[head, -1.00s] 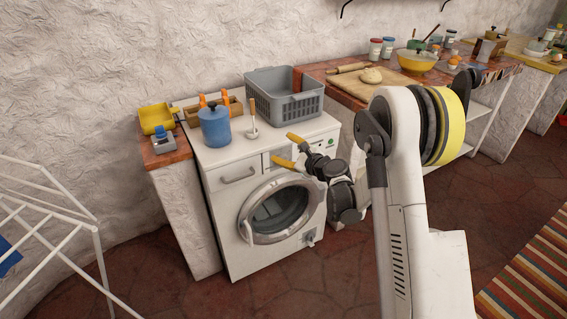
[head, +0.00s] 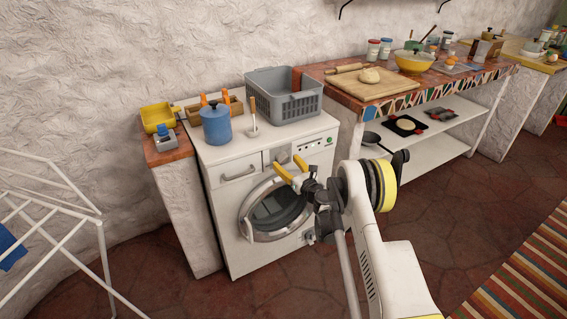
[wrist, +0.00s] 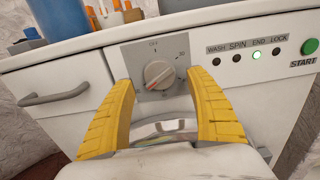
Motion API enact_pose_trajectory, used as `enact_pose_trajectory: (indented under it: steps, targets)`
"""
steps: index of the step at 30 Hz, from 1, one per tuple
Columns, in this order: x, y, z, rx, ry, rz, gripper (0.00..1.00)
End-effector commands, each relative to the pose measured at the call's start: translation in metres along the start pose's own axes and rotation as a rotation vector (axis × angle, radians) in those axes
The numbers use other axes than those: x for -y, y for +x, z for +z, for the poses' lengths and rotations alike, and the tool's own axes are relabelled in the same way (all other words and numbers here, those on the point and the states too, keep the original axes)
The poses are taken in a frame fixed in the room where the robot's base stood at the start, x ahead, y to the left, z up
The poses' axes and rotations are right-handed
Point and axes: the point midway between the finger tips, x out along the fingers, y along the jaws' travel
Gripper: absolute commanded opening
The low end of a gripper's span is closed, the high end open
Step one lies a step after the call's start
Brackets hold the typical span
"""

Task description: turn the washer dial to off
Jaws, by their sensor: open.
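The washer (head: 226,208) is white with a round glass door, and its control panel is on the upper front. The dial (wrist: 159,74) is a grey knob on a square grey plate in the wrist view, with OFF marked at the top and 30 at the upper right. Its red mark seems to lie toward the lower left. My gripper (wrist: 162,95) has yellow fingers, open on either side of the dial's plate and a little short of the knob, not visibly touching it. In the head view my gripper (head: 292,166) is in front of the washer's panel.
A green START button (wrist: 310,46) and small lights, one lit green, are right of the dial. A drawer handle (wrist: 54,95) is to its left. A blue pot (head: 216,126) and a grey basket (head: 284,100) stand on top. A drying rack (head: 60,220) is at left.

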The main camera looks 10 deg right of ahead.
Motion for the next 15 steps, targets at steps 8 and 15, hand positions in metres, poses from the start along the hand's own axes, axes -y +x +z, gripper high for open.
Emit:
enact_pose_trajectory:
  steps: [8,15]
  targets:
    - [0.0,0.023,0.0,0.0,-0.001,0.0,0.65]
    - [0.0,0.024,0.001,0.0,-0.001,-0.001,0.65]
